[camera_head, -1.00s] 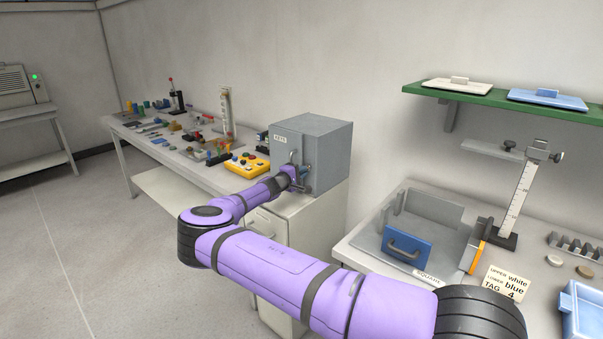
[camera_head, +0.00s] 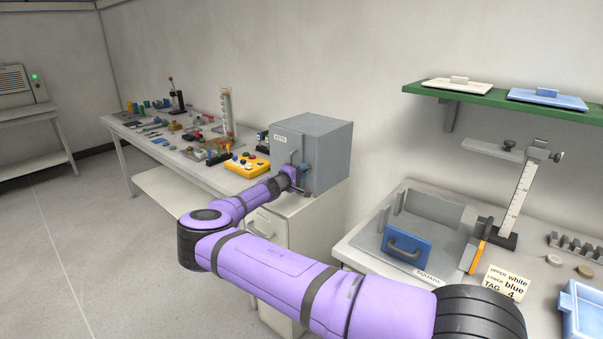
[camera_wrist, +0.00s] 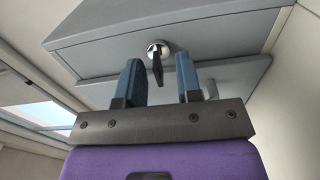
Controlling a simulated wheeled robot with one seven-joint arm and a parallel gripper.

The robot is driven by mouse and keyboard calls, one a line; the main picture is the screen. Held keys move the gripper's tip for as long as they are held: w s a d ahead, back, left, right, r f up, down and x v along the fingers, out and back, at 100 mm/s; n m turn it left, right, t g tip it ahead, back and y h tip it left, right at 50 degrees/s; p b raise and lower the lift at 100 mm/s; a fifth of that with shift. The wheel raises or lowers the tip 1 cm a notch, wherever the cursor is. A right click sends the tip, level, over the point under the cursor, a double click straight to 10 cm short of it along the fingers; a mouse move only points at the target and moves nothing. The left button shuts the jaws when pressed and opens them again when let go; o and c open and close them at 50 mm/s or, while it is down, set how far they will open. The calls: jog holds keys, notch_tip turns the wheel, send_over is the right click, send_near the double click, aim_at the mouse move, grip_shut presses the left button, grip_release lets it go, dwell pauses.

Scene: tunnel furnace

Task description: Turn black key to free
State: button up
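The black key (camera_wrist: 157,69) sits in a round silver lock (camera_wrist: 158,48) on the front of the grey key cabinet (camera_wrist: 200,35). Its flat bow points down and leans slightly in the wrist view. My gripper (camera_wrist: 160,62) is open, with one blue finger on each side of the key. A gap shows between the key and each finger, and I cannot tell how deep the fingertips reach. In the head view, my gripper (camera_head: 302,177) is at the front of the cabinet (camera_head: 328,155) and hides the key.
The cabinet stands on a pale pedestal (camera_head: 285,225). To its left is a bench (camera_head: 200,178) with a yellow button box (camera_head: 247,165) and many small parts. At right, a table holds a grey fixture (camera_head: 435,208) and a blue handled block (camera_head: 407,246). A green shelf (camera_head: 500,105) hangs above.

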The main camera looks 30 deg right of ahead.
jog(key=v, duration=1)
jog(key=shift+a, duration=0.35)
jog(key=shift+s+r, duration=0.1)
